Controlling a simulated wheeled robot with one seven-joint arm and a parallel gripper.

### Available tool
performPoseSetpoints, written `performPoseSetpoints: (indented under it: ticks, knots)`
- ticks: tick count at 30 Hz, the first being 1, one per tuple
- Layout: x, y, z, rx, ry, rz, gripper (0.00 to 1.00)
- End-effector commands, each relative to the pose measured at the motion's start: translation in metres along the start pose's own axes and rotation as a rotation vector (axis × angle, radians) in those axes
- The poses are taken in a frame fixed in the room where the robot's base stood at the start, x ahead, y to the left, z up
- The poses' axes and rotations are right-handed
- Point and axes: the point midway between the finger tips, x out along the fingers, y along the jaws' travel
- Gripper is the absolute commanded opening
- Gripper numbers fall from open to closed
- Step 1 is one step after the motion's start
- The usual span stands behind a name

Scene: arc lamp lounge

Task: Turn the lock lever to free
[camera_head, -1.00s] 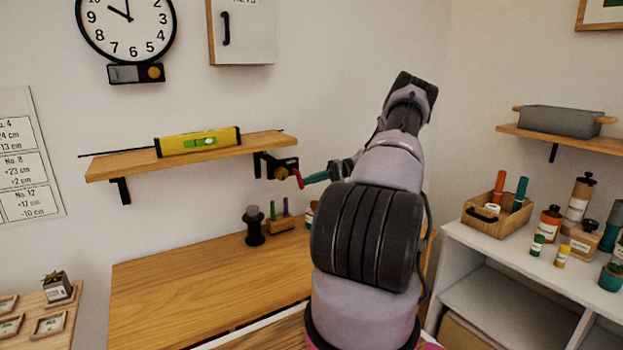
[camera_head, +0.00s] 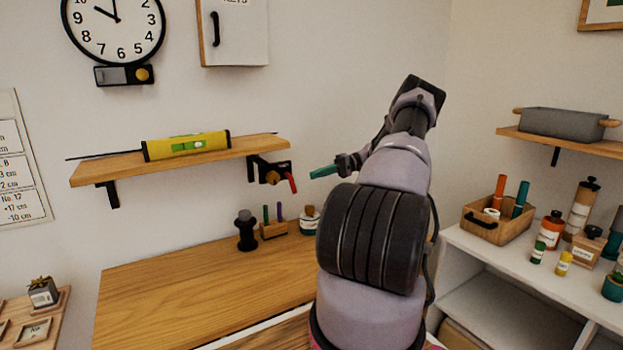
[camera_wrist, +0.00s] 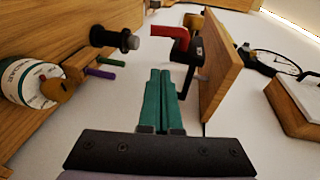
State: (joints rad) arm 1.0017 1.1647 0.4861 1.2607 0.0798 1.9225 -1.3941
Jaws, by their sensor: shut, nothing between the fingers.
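The lock lever (camera_head: 292,182) is a small red handle on a dark bracket with a brass knob (camera_head: 272,177), under the right end of the wall shelf (camera_head: 190,160). In the head view it slants down to the right. The red lever also shows in the wrist view (camera_wrist: 172,30), ahead of the fingers. My gripper (camera_head: 313,174) has teal fingers, pressed together and empty. They point left toward the lever, with a small gap between tip and lever. In the wrist view my gripper (camera_wrist: 160,72) points up at the dark bracket (camera_wrist: 186,52).
Below, a black knobbed post (camera_head: 246,231), a pen block (camera_head: 273,230) and a labelled jar (camera_head: 310,222) stand on the wooden counter (camera_head: 200,290). The counter's left part is clear.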

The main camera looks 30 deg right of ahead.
Motion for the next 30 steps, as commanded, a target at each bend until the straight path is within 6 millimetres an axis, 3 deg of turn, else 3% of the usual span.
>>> performPoseSetpoints:
  ticks: [6,12,30]
  knots:
    - [-0.036,-0.002,0.000,-0.001,0.003,0.001,0.00]
    - [-0.058,-0.004,0.000,0.000,0.001,0.000,0.00]
    - [-0.062,-0.004,0.000,0.000,0.000,0.000,0.00]
